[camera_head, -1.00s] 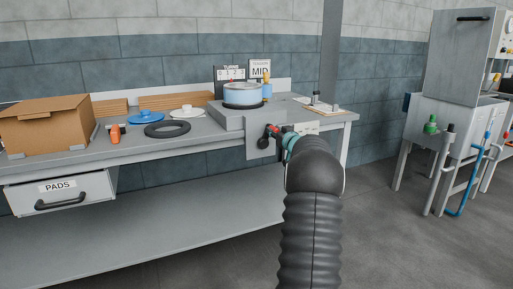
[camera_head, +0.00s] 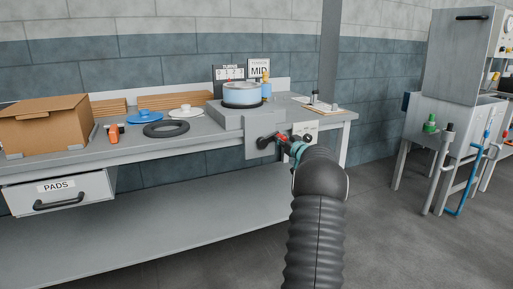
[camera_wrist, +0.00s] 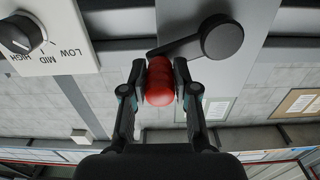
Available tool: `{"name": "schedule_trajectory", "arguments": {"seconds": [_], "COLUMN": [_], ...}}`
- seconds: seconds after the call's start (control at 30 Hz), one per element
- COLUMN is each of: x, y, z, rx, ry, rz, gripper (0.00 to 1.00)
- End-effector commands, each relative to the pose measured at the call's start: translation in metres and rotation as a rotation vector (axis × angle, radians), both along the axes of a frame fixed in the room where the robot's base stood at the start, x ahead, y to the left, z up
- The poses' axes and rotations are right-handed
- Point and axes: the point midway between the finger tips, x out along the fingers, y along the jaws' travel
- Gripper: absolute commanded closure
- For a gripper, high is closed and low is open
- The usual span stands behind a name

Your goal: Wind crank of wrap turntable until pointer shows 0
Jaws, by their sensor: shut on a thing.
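The wrap turntable is a grey block (camera_head: 228,117) on the bench with a blue and white round piece (camera_head: 241,95) on top. Its crank has a dark round hub (camera_head: 263,142) on the front plate. The hub and crank arm also show in the wrist view (camera_wrist: 222,37). My gripper (camera_wrist: 160,82) is shut on the crank's red knob (camera_wrist: 160,88), with a finger on each side. In the head view my gripper (camera_head: 291,139) is right of the hub. The TURNS board (camera_head: 230,73) behind the turntable carries numbers; its pointer is too small to read.
A panel with a LOW-MID-HIGH dial (camera_wrist: 20,35) is close beside the crank. A MID sign (camera_head: 259,69) stands behind. The bench holds a cardboard box (camera_head: 45,122), a black ring (camera_head: 166,129), an orange tool (camera_head: 114,132) and a blue lid (camera_head: 126,118).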

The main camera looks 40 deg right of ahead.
Motion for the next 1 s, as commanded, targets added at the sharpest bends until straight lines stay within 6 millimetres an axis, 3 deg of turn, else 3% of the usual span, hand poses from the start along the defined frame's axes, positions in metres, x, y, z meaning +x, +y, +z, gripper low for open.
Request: {"name": "schedule_trajectory", "arguments": {"seconds": [0.03,0.1,0.57,1.0], "x": [0.003,0.002,0.004,0.007], "y": [0.003,0.001,0.002,0.012], "z": [-0.012,-0.016,-0.019,-0.055], "rx": [0.003,0.002,-0.002,-0.005], "ry": [0.008,0.007,0.001,-0.001], "rz": [0.011,0.012,0.015,0.020], "gripper": [1.00,1.00,1.00,1.00]}}
